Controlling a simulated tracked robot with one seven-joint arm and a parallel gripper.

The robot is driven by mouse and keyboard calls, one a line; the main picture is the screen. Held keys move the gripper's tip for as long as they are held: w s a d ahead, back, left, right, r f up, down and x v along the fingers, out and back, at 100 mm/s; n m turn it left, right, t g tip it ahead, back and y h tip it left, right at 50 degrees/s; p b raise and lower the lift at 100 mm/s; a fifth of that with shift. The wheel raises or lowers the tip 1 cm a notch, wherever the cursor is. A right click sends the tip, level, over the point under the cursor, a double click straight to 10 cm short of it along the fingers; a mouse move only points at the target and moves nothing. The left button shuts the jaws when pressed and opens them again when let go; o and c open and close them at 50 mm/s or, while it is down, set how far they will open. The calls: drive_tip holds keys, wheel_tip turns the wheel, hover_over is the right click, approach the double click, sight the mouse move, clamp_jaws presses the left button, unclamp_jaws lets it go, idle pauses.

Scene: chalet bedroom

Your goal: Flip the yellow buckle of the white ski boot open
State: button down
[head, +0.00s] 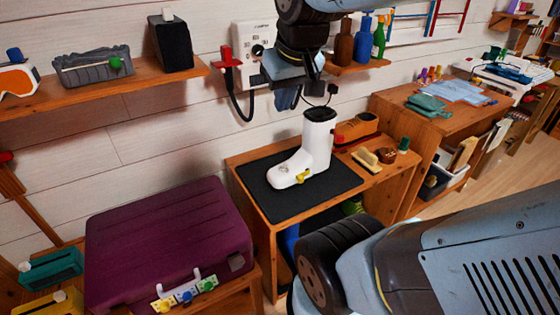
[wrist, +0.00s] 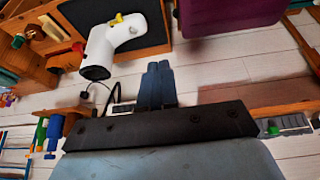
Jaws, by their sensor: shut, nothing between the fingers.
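The white ski boot (head: 318,147) stands upright on a black mat (head: 258,190) on a wooden bench, its toe pointing to the lower left. Its yellow buckle (head: 303,176) is low on the near side of the foot; its lever position is too small to tell. In the wrist view the boot (wrist: 100,46) is upper left, with the yellow buckle (wrist: 117,19) near the top edge. My gripper (head: 286,100) is shut and empty, appearing left of the boot's dark cuff and apart from it. The shut fingers also show in the wrist view (wrist: 157,82).
A purple suitcase (head: 165,240) lies left of the bench. A wall box (head: 254,48) with a red-handled cable hangs behind my gripper. Brushes (head: 366,160) and an orange-brown item (head: 357,127) sit right of the boot. A shelf with bottles (head: 362,45) is above.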

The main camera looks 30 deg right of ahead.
drive_tip(key=w+d+f+g, duration=0.3)
drive_tip(key=w, duration=0.7)
drive_tip(key=g, duration=0.4)
hover_over(297, 178)
drive_tip(key=w+a, duration=0.3)
drive_tip(key=a, duration=0.2)
wheel_tip(297, 178, down, 16)
drive_tip(key=w+d+f+g, duration=0.1)
drive_tip(key=d+f, duration=0.1)
drive_tip(key=f, duration=0.4)
drive_tip(key=w+d+f+n+g, duration=0.1)
drive_tip(key=w+d+f, duration=0.1)
drive_tip(key=f, duration=0.4)
drive_tip(key=shift+w+d, duration=0.15)
drive_tip(key=shift+d, duration=0.3)
drive_tip(key=shift+f, duration=0.15)
drive_tip(key=x, duration=1)
